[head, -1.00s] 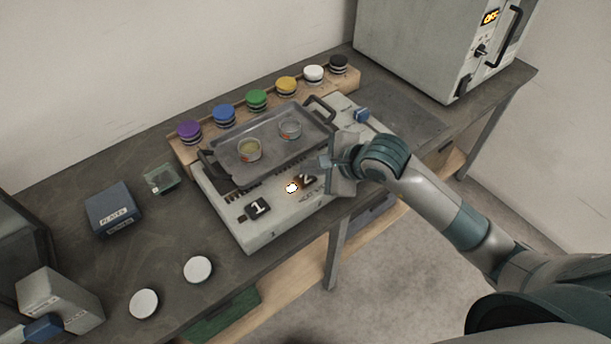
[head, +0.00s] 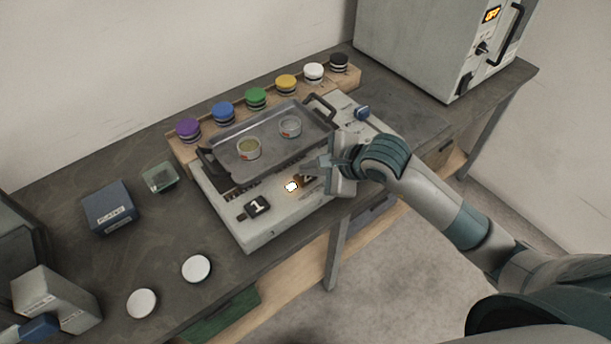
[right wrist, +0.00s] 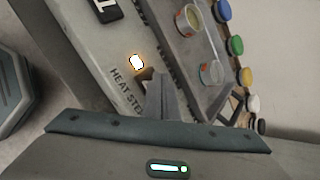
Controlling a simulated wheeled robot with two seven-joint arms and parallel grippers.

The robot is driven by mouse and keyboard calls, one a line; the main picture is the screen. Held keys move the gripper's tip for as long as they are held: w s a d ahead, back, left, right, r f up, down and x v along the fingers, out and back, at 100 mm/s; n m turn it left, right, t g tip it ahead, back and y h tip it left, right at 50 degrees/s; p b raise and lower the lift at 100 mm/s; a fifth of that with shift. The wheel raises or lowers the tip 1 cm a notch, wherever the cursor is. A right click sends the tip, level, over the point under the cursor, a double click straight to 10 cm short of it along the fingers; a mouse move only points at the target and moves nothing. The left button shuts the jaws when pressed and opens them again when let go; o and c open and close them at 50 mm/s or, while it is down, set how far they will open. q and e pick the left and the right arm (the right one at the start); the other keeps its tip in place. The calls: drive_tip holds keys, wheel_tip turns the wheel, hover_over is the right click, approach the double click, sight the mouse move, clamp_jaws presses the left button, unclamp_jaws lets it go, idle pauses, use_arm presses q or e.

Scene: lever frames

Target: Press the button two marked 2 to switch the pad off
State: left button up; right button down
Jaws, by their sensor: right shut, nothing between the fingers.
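The grey heating pad unit (head: 262,231) stands on the bench with a tray on top. Button one, dark and marked 1 (head: 257,206), is on its front face and also shows in the right wrist view (right wrist: 104,8). A lamp (head: 291,187) glows between the buttons; the right wrist view shows it lit too (right wrist: 137,62). Button two (head: 299,181) is mostly hidden by my right gripper (head: 308,168), which is shut and empty, its tips over the button. In the right wrist view the fingers cover part of it; I cannot tell whether they touch. My left gripper is not in view.
The grey tray (head: 228,172) holds two small dishes just behind the buttons. Several coloured-lidded jars stand in a wooden rack (head: 182,150) at the back. A large oven-like cabinet (head: 420,45) stands right.

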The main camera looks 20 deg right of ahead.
sight(309, 179)
idle(0.5)
drive_tip(key=shift+f+b, duration=0.3)
drive_tip(key=shift+b, duration=0.05)
idle(0.3)
drive_tip(key=shift+r, duration=0.15)
drive_tip(key=shift+r+p, duration=0.3)
drive_tip(key=shift+r, duration=0.25)
wheel_tip(309, 179, up, 6)
drive_tip(key=p, duration=0.3)
idle(0.6)
